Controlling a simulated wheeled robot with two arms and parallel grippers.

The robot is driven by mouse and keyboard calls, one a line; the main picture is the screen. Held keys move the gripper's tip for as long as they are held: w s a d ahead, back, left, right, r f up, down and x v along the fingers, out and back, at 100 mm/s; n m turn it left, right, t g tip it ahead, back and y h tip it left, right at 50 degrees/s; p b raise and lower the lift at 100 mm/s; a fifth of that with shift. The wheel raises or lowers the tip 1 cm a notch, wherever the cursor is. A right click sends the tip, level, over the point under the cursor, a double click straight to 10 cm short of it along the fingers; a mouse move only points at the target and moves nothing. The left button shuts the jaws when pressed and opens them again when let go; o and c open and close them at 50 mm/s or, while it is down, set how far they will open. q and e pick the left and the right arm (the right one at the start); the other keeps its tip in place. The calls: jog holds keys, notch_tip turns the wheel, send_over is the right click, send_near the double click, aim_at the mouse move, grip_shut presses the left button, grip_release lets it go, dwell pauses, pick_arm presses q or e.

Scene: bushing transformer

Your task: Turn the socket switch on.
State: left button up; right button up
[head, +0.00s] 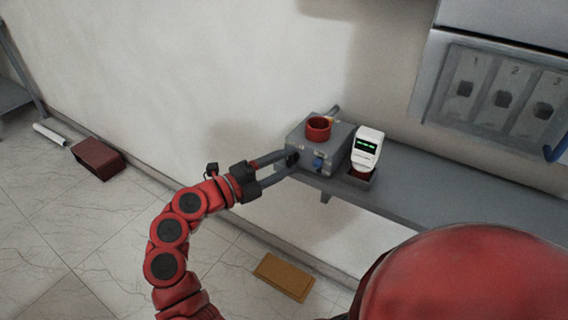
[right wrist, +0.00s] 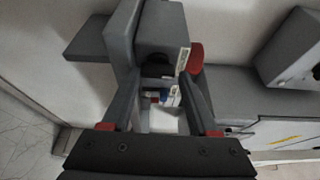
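A grey box (head: 322,148) sits on the shelf against the wall. It has a red ring-shaped cup (head: 318,128) on top, a blue knob (head: 318,163) on its front and a dark round knob (head: 292,158) near its left edge. I cannot tell for sure which part is the socket switch. My right gripper (head: 289,163) is at the box's left front, its fingers apart on either side of the dark knob. The right wrist view shows the dark knob (right wrist: 157,66) between the spread fingers; contact is unclear. My left gripper is not in view.
A white device (head: 367,147) with a green display stands right of the box on the grey shelf (head: 430,187). A panel with numbered switches (head: 502,93) hangs at the upper right. A red box (head: 97,158) and a yellow-brown block (head: 284,277) lie on the floor.

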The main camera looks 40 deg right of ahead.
jog(key=shift+f, duration=0.3)
dwell(0.4)
